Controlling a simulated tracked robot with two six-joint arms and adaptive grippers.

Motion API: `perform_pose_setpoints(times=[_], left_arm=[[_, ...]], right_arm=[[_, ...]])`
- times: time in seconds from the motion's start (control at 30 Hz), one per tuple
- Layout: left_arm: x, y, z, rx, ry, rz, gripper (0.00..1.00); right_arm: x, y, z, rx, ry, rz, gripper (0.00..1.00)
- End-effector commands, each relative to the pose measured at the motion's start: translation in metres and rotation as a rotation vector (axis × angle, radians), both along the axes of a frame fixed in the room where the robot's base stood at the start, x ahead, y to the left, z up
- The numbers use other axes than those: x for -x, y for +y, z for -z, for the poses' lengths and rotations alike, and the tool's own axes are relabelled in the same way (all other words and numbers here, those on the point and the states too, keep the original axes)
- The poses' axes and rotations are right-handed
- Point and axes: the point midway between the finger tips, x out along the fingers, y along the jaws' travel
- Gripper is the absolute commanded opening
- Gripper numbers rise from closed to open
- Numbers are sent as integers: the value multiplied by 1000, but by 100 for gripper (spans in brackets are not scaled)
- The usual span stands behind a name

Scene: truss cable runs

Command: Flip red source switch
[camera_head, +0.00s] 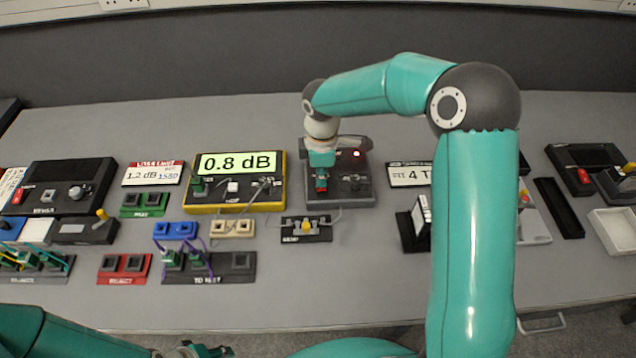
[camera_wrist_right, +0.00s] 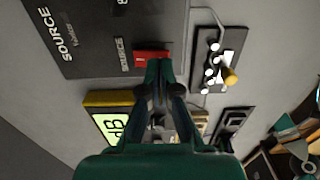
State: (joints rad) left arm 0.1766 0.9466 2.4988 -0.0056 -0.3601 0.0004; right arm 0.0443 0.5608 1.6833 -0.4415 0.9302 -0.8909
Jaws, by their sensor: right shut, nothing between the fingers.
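The dark source box (camera_head: 355,190) stands mid-table, with a small bright light at its top right. Its red switch (camera_wrist_right: 152,58) shows in the right wrist view beside the printed word SOURCE; a bit of red also shows in the head view just below my right gripper (camera_head: 321,174). My right gripper points down over the left part of the box, shut and empty. In the wrist view its fingertips (camera_wrist_right: 158,72) are right at the switch's edge; I cannot tell whether they touch it. My left gripper (camera_head: 207,350) is at the bottom edge, only partly visible.
A yellow meter (camera_head: 236,205) reading 0.8 dB stands left of the box. A small board with a yellow knob (camera_head: 306,238) lies in front. A 4 T label (camera_head: 409,175) is to the right. Green (camera_head: 145,212) and red (camera_head: 125,276) port blocks lie left.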

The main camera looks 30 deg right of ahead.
Motion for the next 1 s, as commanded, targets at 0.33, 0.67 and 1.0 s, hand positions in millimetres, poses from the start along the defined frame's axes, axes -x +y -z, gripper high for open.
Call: perform_pose_setpoints(times=[0.33, 0.67, 1.0], left_arm=[[0, 0, 2, 0, 0, 0, 40], [0, 0, 6, 0, 0, 0, 40], [0, 0, 10, 0, 0, 0, 40]], right_arm=[[0, 0, 3, 0, 0, 0, 0], [0, 0, 8, 0, 0, -1, 0], [0, 1, 13, 0, 0, -1, 0]])
